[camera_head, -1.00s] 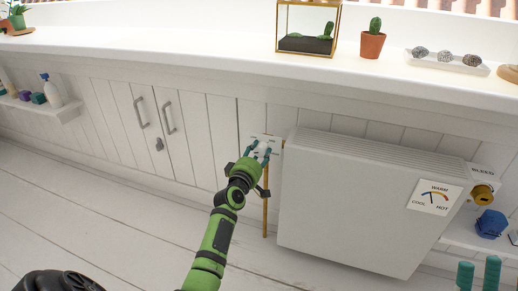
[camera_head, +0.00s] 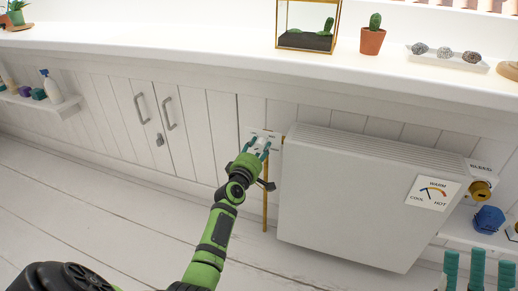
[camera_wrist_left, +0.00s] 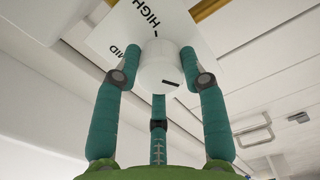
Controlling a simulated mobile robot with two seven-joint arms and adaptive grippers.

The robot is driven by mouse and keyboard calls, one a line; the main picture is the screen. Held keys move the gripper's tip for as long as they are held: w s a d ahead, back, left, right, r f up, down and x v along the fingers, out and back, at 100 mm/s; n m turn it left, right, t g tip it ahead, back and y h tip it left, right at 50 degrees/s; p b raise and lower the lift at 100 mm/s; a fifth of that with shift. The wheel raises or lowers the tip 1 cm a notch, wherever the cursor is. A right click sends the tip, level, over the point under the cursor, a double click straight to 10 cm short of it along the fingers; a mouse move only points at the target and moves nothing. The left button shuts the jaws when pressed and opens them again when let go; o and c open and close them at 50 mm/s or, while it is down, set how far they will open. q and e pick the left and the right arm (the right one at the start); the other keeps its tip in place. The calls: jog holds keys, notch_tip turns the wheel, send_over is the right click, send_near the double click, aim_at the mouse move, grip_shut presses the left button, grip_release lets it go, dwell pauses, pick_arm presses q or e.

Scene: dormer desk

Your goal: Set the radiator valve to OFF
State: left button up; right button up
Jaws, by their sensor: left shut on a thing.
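The radiator valve is a white round knob (camera_wrist_left: 158,68) with a short black mark on it, seen in the left wrist view. Behind it is a white plate (camera_wrist_left: 107,37) where HIGH and MID can be read; no OFF label can be made out. My left gripper (camera_head: 258,146) is at the valve, left of the radiator, and its teal fingers (camera_wrist_left: 160,88) are shut around the knob. In the head view the fingers largely hide the knob. My right gripper (camera_head: 478,268) shows only as upright teal fingers, spread apart and empty, at the bottom right.
The white radiator (camera_head: 350,200) stands right of the valve, with a COOL/WARM/HOT gauge (camera_head: 433,192) and a brass bleed knob (camera_head: 481,190). A copper-coloured pipe (camera_head: 265,205) runs down below the valve. A white sill (camera_head: 200,45) overhangs above. The floor at left is clear.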

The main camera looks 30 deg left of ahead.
pick_arm(q)
jog(key=o, duration=1.1)
jog(key=shift+a+r, duration=0.3)
jog(key=shift+a, duration=0.15)
jog(key=shift+o, duration=0.2)
jog(key=shift+s+f, duration=0.1)
jog(key=shift+d+f, duration=0.1)
jog(key=shift+d, duration=0.1)
jog(key=shift+s+d+f, duration=0.1)
jog(key=shift+s+d, duration=0.1)
jog(key=shift+s, duration=0.35)
jog(key=v, duration=1)
jog(key=shift+s, duration=0.4)
